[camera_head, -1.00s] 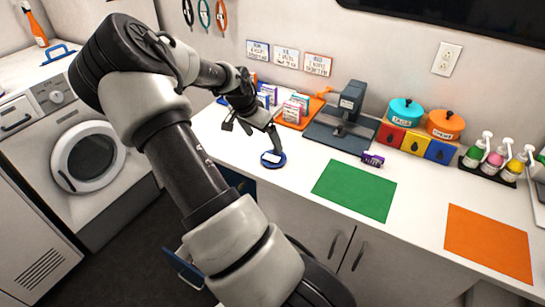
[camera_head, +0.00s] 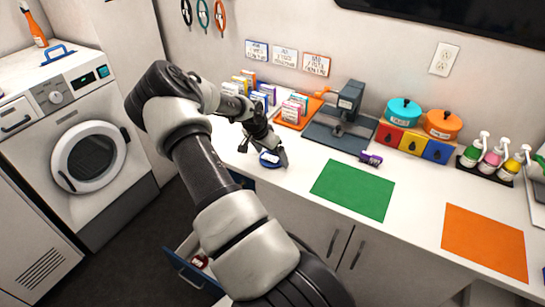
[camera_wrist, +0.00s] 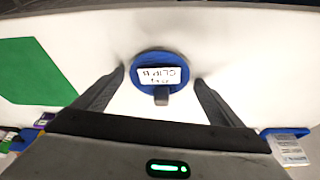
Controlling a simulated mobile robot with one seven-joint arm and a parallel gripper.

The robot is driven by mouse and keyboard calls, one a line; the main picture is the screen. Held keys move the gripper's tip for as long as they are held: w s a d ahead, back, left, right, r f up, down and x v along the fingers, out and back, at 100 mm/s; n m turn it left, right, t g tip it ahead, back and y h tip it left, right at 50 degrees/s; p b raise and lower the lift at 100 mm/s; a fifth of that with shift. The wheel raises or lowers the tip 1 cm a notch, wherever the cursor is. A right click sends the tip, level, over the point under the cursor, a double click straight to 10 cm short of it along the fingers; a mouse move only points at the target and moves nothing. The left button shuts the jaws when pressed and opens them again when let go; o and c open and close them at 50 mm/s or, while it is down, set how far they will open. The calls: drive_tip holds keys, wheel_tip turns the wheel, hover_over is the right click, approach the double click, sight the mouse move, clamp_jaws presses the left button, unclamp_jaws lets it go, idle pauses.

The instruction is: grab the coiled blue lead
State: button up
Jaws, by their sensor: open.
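The coiled blue lead (camera_head: 268,163) lies flat on the white counter near its front edge. In the wrist view it is a round blue coil (camera_wrist: 160,54) with a white label, its writing hard to read, and a small grey tab at its near side. My gripper (camera_head: 264,153) is right above it and partly covers it in the head view. In the wrist view my gripper (camera_wrist: 160,76) is open, one finger on each side of the coil, with white counter showing between coil and fingers. I cannot tell the exact height left between fingertips and counter.
A green mat (camera_head: 352,190) and a small purple item (camera_head: 371,158) lie to the right. Boxes in an orange tray (camera_head: 289,122) and a dark press (camera_head: 346,105) stand behind. A drawer (camera_head: 187,270) hangs open below. Counter around the coil is clear.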

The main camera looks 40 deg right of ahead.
drive_tip(key=shift+c, duration=0.4)
drive_tip(key=c, duration=1.1)
drive_tip(key=shift+r, duration=0.15)
